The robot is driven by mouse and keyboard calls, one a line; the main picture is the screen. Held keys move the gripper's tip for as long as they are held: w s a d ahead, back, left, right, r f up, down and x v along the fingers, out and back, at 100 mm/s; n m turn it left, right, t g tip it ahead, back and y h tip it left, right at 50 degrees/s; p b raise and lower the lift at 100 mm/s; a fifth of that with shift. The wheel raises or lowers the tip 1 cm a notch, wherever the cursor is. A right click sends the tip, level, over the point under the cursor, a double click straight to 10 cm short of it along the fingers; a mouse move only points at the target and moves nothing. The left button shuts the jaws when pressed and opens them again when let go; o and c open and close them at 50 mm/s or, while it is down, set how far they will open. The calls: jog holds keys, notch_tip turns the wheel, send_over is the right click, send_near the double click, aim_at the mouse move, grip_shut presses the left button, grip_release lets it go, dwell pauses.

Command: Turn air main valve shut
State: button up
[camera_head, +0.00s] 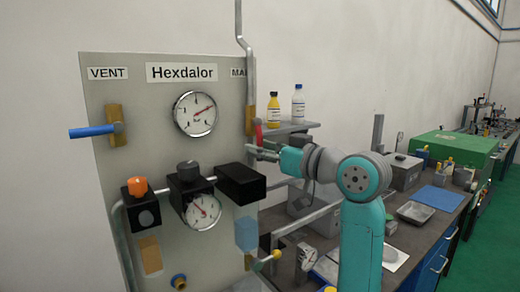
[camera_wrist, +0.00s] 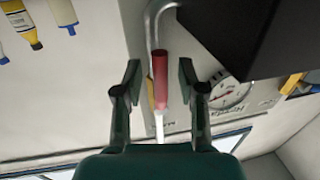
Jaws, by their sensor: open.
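The main valve sits at the right edge of the grey panel, under a label that reads "MA" before the pipe covers the rest. Its brass body (camera_head: 249,118) is on the vertical pipe. Its red handle (camera_head: 258,134) points roughly along the pipe. In the wrist view the red handle (camera_wrist: 160,68) lies between my two fingers, with a gap on each side. My gripper (camera_head: 262,151) is open at the panel's right edge, by the handle's lower part. In the wrist view its fingertips (camera_wrist: 160,64) flank the handle. Contact cannot be told.
A black box (camera_head: 241,181) juts from the panel just below my gripper. The blue-handled vent valve (camera_head: 94,131) is at left. A yellow bottle (camera_head: 273,107) and a white bottle (camera_head: 298,105) stand on a shelf right of the valve. A cluttered bench (camera_head: 427,222) extends right.

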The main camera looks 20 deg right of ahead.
jog(key=shift+w+a, duration=0.2)
jog(key=shift+w, duration=0.15)
jog(key=shift+c, duration=0.2)
grip_shut()
